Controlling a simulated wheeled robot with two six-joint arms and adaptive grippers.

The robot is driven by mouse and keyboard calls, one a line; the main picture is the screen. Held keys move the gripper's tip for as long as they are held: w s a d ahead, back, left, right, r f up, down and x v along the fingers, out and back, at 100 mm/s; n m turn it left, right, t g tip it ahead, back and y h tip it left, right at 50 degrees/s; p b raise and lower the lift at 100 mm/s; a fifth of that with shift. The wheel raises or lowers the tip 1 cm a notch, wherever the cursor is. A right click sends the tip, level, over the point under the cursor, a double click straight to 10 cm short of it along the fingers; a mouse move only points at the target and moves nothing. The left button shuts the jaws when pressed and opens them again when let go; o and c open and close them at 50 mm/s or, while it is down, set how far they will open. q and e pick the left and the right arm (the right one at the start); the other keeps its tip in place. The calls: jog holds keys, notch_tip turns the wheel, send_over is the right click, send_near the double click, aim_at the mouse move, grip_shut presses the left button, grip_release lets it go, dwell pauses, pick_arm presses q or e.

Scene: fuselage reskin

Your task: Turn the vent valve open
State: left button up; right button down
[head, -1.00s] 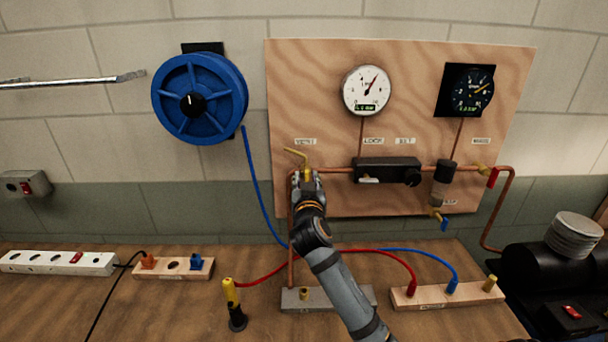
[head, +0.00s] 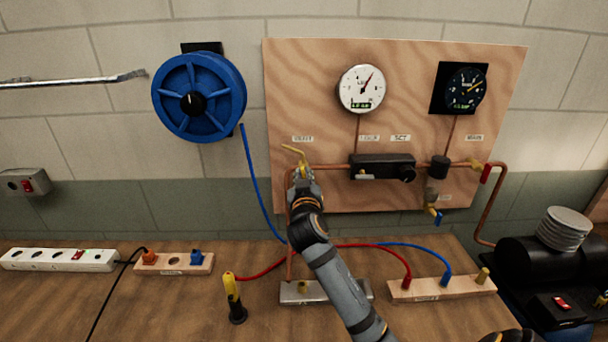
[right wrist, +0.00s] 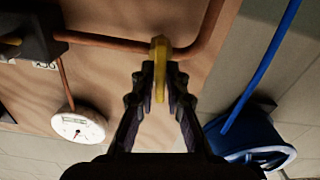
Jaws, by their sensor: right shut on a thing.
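The vent valve's yellow handle (head: 296,154) sits at the left end of the copper pipe, below the VENT label (head: 302,139) on the plywood board. It points up and to the left in the head view. My right gripper (head: 303,173) is at the valve. In the right wrist view, the gripper (right wrist: 161,76) is shut with its fingertips on either side of the yellow handle (right wrist: 159,50). The fingers and arm partly hide the valve body in the head view.
A white gauge (head: 361,89), a dark gauge (head: 464,88) and a black regulator block (head: 383,167) are on the board. A blue hose reel (head: 198,97) hangs to the left. Hoses, wooden socket blocks and a yellow-black tool (head: 234,298) occupy the bench below.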

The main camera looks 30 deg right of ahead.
jog(key=n+p, duration=0.2)
jog(key=n, duration=0.2)
jog(key=shift+w+a+n, duration=0.1)
jog(key=shift+n, duration=0.2)
jog(key=n+p, duration=0.2)
jog(key=n, duration=0.1)
jog(key=shift+a+n, duration=0.1)
jog(key=shift+n, duration=0.3)
jog(key=n+p, duration=0.3)
jog(key=n, duration=0.1)
jog(key=shift+w+f, duration=0.1)
jog(key=shift+f, duration=0.05)
jog(key=shift+a+n+p, duration=0.1)
jog(key=shift+n+p, duration=0.8)
jog(key=shift+n, duration=1.1)
